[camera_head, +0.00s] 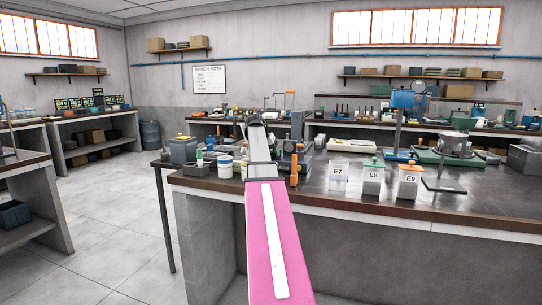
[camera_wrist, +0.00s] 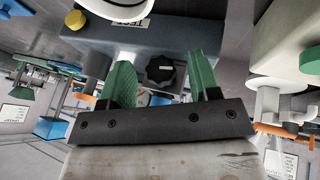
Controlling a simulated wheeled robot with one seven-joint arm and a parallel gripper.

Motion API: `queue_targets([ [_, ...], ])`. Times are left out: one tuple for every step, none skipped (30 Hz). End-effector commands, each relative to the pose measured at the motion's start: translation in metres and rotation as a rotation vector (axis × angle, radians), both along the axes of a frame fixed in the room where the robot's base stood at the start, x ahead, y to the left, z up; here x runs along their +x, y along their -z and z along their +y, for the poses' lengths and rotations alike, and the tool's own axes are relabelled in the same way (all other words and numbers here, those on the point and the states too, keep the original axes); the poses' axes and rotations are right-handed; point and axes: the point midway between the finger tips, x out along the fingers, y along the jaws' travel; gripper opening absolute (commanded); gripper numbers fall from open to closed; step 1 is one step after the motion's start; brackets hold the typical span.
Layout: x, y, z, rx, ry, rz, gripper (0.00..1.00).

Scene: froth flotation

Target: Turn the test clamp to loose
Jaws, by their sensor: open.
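My gripper (camera_wrist: 159,70) is open in the wrist view, with two green fingers apart on a dark grey bar. A black lobed knob (camera_wrist: 166,68), which looks like the test clamp, shows between and beyond the fingertips. It sits on the face of a grey-blue housing (camera_wrist: 185,38). An upside-down label (camera_wrist: 131,22) on the housing seems to read TEST. I see no finger touching the knob, but the depth gap is hard to judge. In the head view my own arm covers the gripper, and I cannot make out the knob there.
A yellow cap (camera_wrist: 75,19) and a white round part (camera_wrist: 115,6) sit close by. A cream housing (camera_wrist: 285,40) stands at right. In the head view, jars E7 (camera_head: 338,172), E8 (camera_head: 373,178) and E9 (camera_head: 409,181) stand on the bench (camera_head: 470,194) right of my arm.

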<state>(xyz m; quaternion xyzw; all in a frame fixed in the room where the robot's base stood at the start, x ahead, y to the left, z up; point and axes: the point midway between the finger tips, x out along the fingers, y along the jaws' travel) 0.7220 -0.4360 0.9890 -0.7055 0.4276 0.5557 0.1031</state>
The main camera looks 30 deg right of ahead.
Motion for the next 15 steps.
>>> queue_targets([
  [0.0000,0.0011,-0.0006,0.000,0.000,0.000,0.57],
  [0.0000,0.0015,-0.0008,0.000,0.000,0.000,0.57],
  [0.0000,0.0017,-0.0009,0.000,0.000,0.000,0.57],
  [0.0000,0.0017,-0.0010,0.000,0.000,0.000,0.57],
  [0.0000,0.0017,-0.0009,0.000,0.000,0.000,0.57],
  [0.0000,0.0017,-0.0009,0.000,0.000,0.000,0.57],
  [0.0000,0.0016,-0.0009,0.000,0.000,0.000,0.57],
  [0.0000,0.0016,-0.0009,0.000,0.000,0.000,0.57],
  [0.0000,0.0016,-0.0009,0.000,0.000,0.000,0.50],
  [0.0000,0.0015,-0.0010,0.000,0.000,0.000,0.40],
  [0.0001,0.0015,-0.0009,0.000,0.000,0.000,0.30],
  [0.0001,0.0015,-0.0009,0.000,0.000,0.000,0.17],
  [0.0001,0.0015,-0.0009,0.000,0.000,0.000,0.08],
  [0.0001,0.0015,-0.0009,0.000,0.000,0.000,0.07],
  [0.0001,0.0014,-0.0009,0.000,0.000,0.000,0.07],
])
